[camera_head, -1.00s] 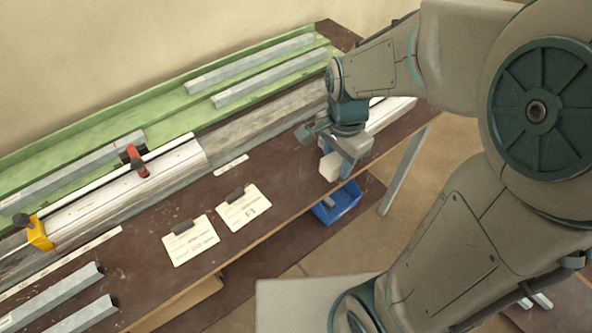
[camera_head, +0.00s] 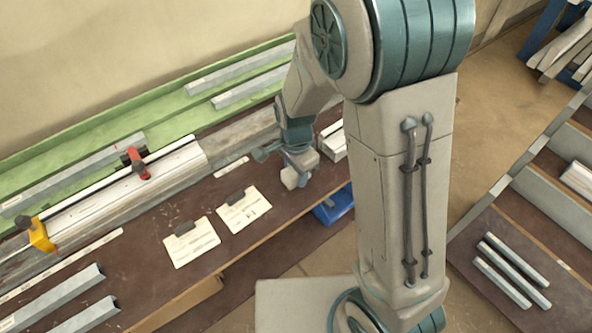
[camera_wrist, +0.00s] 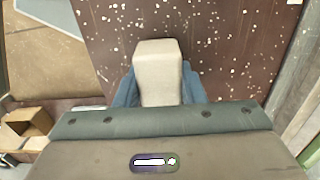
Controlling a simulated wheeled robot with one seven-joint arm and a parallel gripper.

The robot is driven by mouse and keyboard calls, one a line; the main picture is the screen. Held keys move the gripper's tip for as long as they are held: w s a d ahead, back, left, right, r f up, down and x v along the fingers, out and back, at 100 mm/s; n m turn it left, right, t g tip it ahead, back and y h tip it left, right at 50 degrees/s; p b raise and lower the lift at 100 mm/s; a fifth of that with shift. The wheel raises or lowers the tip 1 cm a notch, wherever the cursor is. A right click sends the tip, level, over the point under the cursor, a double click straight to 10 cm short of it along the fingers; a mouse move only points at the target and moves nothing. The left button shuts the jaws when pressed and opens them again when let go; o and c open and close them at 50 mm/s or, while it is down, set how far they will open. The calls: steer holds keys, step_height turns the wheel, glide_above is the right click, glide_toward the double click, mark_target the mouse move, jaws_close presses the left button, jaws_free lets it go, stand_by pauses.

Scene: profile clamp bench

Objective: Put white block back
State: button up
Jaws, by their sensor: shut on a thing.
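The white block (camera_head: 291,178) is in my gripper (camera_head: 297,167), above the brown bench (camera_head: 140,254), to the right of the two paper cards. In the wrist view the white block (camera_wrist: 158,70) points away from me between the two blue fingers (camera_wrist: 160,90), which are shut on it. Speckled brown bench top lies beyond it. I cannot tell how high the block is above the bench.
Two clipped cards (camera_head: 243,210) lie on the bench. A rail with a red clamp (camera_head: 136,163) and a yellow clamp (camera_head: 38,234) runs at the left. A blue bin (camera_head: 335,206) sits below the bench edge. Grey profiles lie at the front left.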

steer(key=shift+f, duration=0.2)
steer(key=o, duration=1.1)
steer(key=shift+c, duration=0.2)
step_height(320, 180, up, 12)
steer(key=s+d+r+n+t, duration=0.3)
steer(key=s+d+r+n, duration=0.3)
steer(key=s+d+n, duration=0.5)
steer(key=shift+s+d, duration=0.5)
steer(key=shift+s, duration=0.25)
steer(key=shift+r, duration=0.1)
